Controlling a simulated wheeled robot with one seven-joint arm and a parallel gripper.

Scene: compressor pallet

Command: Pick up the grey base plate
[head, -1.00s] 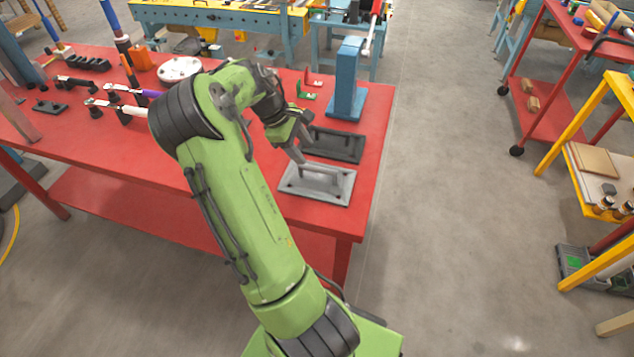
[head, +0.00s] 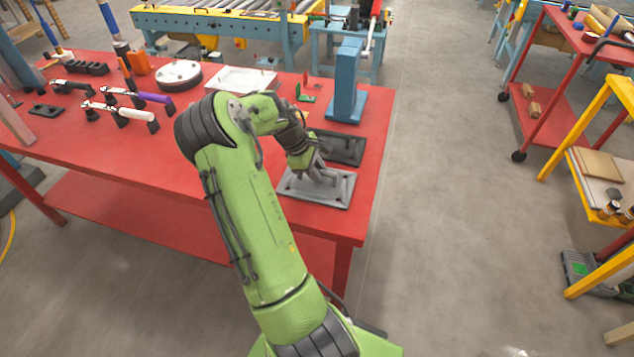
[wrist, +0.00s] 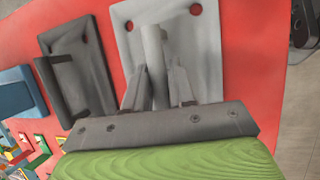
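The grey base plate (head: 337,192) lies flat near the front right corner of the red table, with an upright bar handle and holes at its corners. It also shows in the wrist view (wrist: 203,62), where its handle (wrist: 155,50) stands between my fingers. My gripper (wrist: 160,82) is lowered over the plate, one finger on each side of the handle. The fingers look open, with narrow gaps to the handle. In the head view my gripper (head: 312,172) partly hides the handle.
A dark plate (head: 345,150) with a similar handle lies just behind the grey one. A blue stand (head: 346,85) rises behind it. A white tray (head: 240,80) and a round white-topped part (head: 178,73) are farther back. The table's right edge is close.

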